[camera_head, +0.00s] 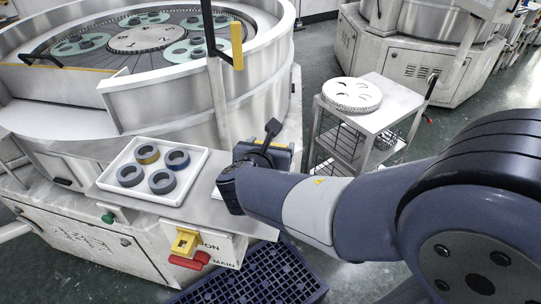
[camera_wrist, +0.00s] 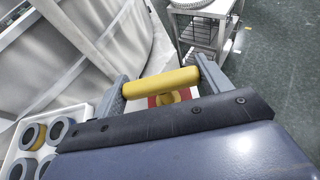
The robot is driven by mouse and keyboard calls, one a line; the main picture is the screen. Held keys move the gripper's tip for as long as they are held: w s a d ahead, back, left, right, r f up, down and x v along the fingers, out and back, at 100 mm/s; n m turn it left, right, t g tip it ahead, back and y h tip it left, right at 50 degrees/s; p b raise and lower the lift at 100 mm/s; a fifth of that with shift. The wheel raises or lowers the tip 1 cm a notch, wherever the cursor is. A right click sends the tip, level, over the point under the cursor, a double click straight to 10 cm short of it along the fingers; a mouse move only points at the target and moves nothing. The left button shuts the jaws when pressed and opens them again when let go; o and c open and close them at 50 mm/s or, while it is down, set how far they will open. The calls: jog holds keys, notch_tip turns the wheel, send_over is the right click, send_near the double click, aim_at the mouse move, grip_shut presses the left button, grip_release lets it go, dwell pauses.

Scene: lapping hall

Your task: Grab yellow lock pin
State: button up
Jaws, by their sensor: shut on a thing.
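The yellow lock pin (camera_wrist: 160,82) lies crosswise between the two fingers of my gripper (camera_wrist: 163,77) in the wrist view. It has a smooth, round yellow bar, with a shorter yellow part below it over a red and pale surface. My gripper is shut on the bar, one finger at each end. Whether the pin is still seated below cannot be told. In the head view my arm reaches in from the right and its end is beside the machine's table, largely hiding what it holds.
A white tray (camera_head: 205,178) holds several dark rings, one with a gold band. Below are a yellow block (camera_head: 185,242) and red handle (camera_head: 190,261) on the switch panel. A trolley (camera_head: 393,104) with a pale disc stands behind. A dark grate (camera_head: 255,278) lies on the floor.

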jog(key=c, duration=0.4)
jog(key=shift+r, duration=0.1)
